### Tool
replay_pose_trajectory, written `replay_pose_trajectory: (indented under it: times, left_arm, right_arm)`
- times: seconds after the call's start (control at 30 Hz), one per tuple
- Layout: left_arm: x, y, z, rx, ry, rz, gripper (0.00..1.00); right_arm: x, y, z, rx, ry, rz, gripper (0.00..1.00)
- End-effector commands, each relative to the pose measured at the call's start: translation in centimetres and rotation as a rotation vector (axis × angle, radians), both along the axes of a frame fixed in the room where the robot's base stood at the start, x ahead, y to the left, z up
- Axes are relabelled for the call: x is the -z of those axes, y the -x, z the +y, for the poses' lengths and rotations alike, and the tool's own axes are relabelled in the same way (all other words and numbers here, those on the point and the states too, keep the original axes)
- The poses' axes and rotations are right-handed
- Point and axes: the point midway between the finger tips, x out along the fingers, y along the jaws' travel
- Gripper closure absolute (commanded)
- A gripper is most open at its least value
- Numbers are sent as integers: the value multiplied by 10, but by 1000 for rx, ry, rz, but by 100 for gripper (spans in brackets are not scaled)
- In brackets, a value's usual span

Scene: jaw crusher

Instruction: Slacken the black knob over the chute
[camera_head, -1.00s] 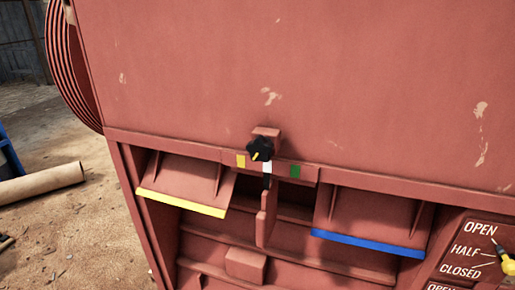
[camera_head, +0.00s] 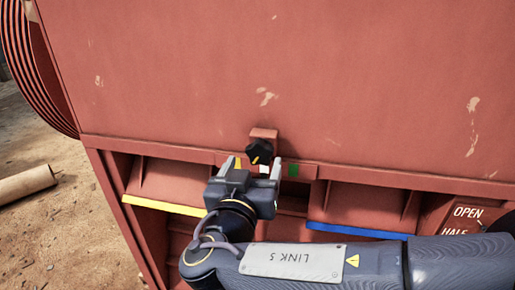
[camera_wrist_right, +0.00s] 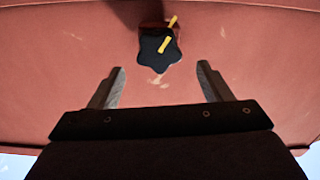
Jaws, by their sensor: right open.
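The black star-shaped knob (camera_head: 259,151) with a yellow pointer mark sits on a small red block on the machine's front, above the chute opening (camera_head: 293,200). It also shows in the right wrist view (camera_wrist_right: 159,47), beyond the fingertips and centred between them. My right gripper (camera_head: 254,166) is open and empty just below the knob in the head view, its fingers pointing up toward it. I see no contact with the knob. The gripper also shows in the right wrist view (camera_wrist_right: 160,78). My left gripper is not in view.
Yellow, white and green marks lie on the strip below the knob; the green one (camera_head: 293,170) shows clearly. A yellow-edged flap (camera_head: 165,206) is left and a blue-edged flap (camera_head: 358,231) right. An OPEN/HALF label plate (camera_head: 466,216) is at right. A pipe (camera_head: 27,183) lies on the ground.

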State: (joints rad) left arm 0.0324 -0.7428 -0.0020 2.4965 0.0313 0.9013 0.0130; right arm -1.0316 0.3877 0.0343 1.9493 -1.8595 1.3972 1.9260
Motion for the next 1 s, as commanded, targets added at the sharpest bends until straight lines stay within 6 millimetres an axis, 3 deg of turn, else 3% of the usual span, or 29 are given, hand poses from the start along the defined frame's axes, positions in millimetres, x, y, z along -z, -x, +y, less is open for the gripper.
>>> replay_pose_trajectory:
  times: [0.3,0.7,1.0]
  left_arm:
    - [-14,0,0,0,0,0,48]
    - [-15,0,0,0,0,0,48]
    - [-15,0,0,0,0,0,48]
  right_arm:
    - [0,-47,-10,3,3,4,28]
    - [1,-55,-12,1,2,4,29]
    - [1,-55,-12,1,2,4,69]
